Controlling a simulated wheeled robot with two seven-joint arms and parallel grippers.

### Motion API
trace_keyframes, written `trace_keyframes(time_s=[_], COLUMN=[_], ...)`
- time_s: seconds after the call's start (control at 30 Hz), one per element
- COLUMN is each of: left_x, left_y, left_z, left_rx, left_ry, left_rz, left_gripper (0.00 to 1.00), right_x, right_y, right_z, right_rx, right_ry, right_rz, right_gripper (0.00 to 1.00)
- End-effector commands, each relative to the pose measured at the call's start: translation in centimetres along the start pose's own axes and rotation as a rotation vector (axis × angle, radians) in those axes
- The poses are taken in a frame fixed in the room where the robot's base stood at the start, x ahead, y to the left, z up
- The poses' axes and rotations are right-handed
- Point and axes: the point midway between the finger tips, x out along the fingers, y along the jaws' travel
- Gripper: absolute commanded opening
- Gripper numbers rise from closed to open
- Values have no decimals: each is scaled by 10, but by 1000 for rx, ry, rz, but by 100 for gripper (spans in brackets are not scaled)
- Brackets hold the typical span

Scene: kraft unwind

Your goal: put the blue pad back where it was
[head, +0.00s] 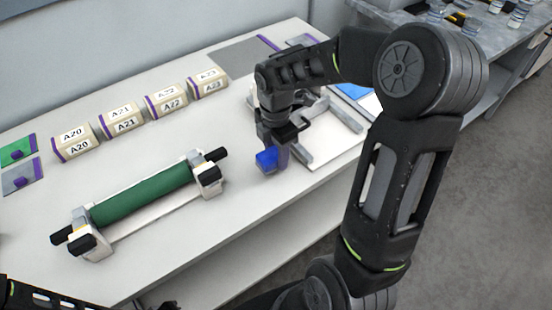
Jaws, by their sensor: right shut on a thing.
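The blue pad (266,160) shows as a small, block-like blue piece at the fingertips of my right gripper (275,150). That gripper points down and is shut on it, near the front edge of the white table (205,235). The gripper hides part of the pad. I cannot tell whether the pad touches the table. Of my left arm, only dark parts show at the bottom left; its gripper is not clearly visible.
A green roll (145,193) lies in a stand on the front left. Labelled boxes (122,118) stand in a row behind it. Green (14,155) and grey (27,184) pads lie at far left. A pale frame (335,115) and a blue sheet (354,91) lie right of my gripper.

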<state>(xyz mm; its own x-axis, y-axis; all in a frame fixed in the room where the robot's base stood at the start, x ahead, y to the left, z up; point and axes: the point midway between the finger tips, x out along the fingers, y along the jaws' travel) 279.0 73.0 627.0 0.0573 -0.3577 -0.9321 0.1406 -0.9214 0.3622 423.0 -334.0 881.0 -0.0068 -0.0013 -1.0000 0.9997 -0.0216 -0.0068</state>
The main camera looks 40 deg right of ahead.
Motion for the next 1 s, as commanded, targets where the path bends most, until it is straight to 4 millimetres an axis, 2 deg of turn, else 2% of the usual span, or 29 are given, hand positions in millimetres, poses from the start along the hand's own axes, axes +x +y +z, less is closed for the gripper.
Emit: trace_keyframes(time_s=[0.1,0.2,0.57,0.6,0.87,1.0], left_x=[-1,-2,1,1,0,0], left_y=[0,1,0,0,0,0], left_z=[0,0,0,0,0,0], left_rx=[0,0,0,0,0,0], left_ry=[0,0,0,0,0,0], left_rz=[0,0,0,0,0,0], left_gripper=[0,0,0,0,0,0], right_x=[18,26,30,30,29,29], right_y=[0,0,0,0,0,0], right_z=[0,0,0,0,0,0], right_rx=[1,0,0,0,0,0], right_ry=[1,1,1,1,1,1], right_rz=[-3,-1,0,0,0,0], right_gripper=[1,1,1,46,67,67])
